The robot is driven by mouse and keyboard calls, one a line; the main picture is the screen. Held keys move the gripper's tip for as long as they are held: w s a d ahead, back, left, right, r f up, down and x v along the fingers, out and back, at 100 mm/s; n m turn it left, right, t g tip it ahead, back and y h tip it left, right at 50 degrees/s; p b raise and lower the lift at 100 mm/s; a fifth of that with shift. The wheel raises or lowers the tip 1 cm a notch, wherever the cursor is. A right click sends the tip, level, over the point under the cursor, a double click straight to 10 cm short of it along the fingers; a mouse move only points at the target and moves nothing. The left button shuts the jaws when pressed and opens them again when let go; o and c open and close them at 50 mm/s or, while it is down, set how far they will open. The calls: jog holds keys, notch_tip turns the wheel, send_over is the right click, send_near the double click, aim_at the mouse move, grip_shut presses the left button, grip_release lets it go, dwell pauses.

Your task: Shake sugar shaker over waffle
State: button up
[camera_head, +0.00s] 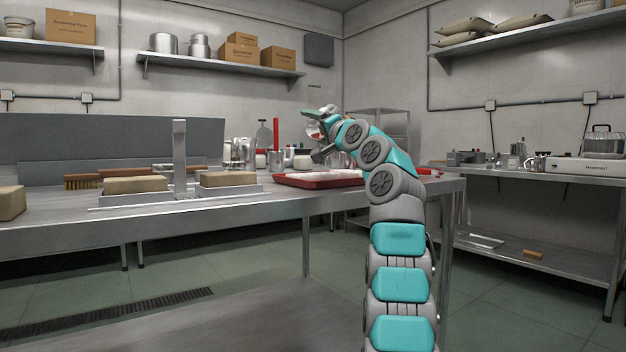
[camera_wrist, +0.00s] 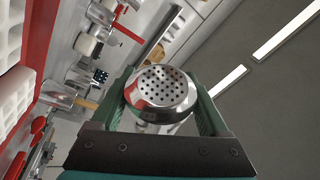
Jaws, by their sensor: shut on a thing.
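My gripper (camera_wrist: 165,105) is shut on the sugar shaker (camera_wrist: 160,92), a shiny metal shaker with a perforated domed top between the green fingers. In the head view my gripper (camera_head: 319,118) is raised above the red tray (camera_head: 320,184), and the shaker (camera_head: 314,131) shows only in small part. A pale, gridded piece that looks like the waffle (camera_wrist: 14,100) is at the left edge of the wrist view, beside the red tray rim (camera_wrist: 42,25). In the head view only a thin pale layer shows on the tray. I see no falling sugar.
The tray rests on a steel table (camera_head: 150,225). A steel upright fixture (camera_head: 180,160) and tan blocks (camera_head: 135,185) stand to the left. Metal containers (camera_head: 240,150) and other utensils crowd behind the tray. A second steel table (camera_head: 540,180) is at the right.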

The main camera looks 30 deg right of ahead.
jog(key=shift+w+d+f, duration=0.1)
jog(key=shift+w+f, duration=0.05)
jog(key=shift+f, duration=1.65)
jog(key=shift+r, duration=1.85)
jog(key=shift+f, duration=1.85)
jog(key=shift+r, duration=0.1)
